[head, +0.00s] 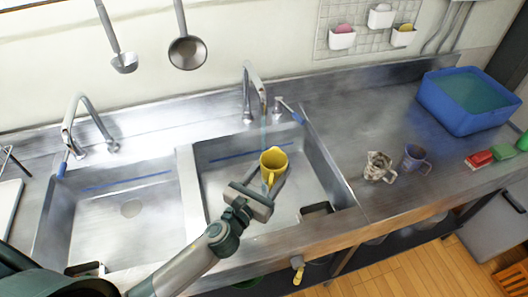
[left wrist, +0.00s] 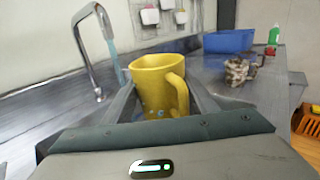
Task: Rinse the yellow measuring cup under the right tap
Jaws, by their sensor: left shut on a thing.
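The yellow measuring cup (head: 273,161) is upright over the right basin (head: 310,190), with its handle toward me. My left gripper (head: 262,187) is shut on it; in the left wrist view the cup (left wrist: 160,82) sits between the two fingers (left wrist: 163,106), with droplets on its side. The right tap (head: 254,85) stands behind the basin. A thin bluish stream of water (head: 264,125) falls from its spout toward the cup; whether it enters the cup is hard to tell. In the left wrist view the tap (left wrist: 85,45) and stream (left wrist: 114,62) are left of the cup. My right gripper is not in view.
The left basin (head: 130,225) is empty, with its own tap (head: 80,120). On the right counter stand a patterned jug (head: 379,167), a bluish mug (head: 413,158), a blue tub (head: 465,120) and red and green sponges (head: 478,160). Ladles (head: 187,52) hang on the wall.

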